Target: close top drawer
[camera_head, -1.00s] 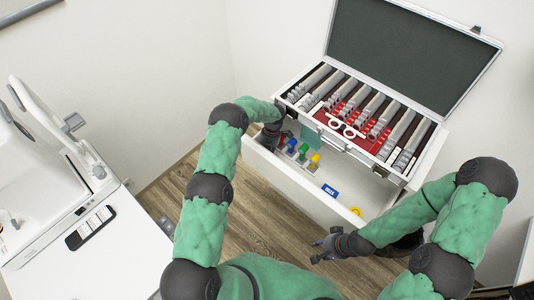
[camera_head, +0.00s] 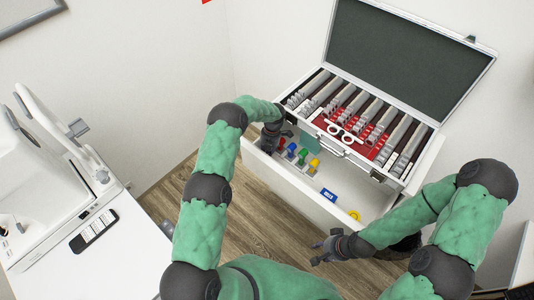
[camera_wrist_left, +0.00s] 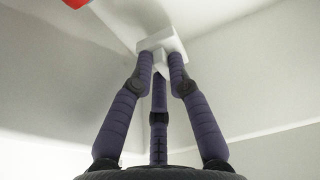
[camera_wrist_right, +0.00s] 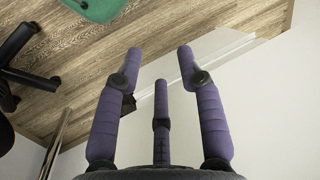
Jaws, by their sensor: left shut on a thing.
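The top drawer (camera_head: 284,183) is white and stands open below the lens case in the head view. Several coloured items, including a yellow one (camera_head: 314,163), a blue box (camera_head: 328,195) and a yellow ring (camera_head: 354,215), lie in it. My left gripper (camera_head: 270,141) is at the drawer's left end, its tips partly hidden. In the left wrist view its fingers are shut on a small white piece (camera_wrist_left: 158,42); I cannot tell what it belongs to. My right gripper (camera_head: 318,251) is open and empty in front of the drawer, over the floor. Its spread fingers show in the right wrist view (camera_wrist_right: 160,62).
An open lens case (camera_head: 410,50) with lens rows stands on top of the drawer unit. At left, a white table (camera_head: 120,255) holds a phone (camera_head: 93,232) and a white instrument (camera_head: 40,185). The wooden floor (camera_head: 245,228) before the drawer is partly bare.

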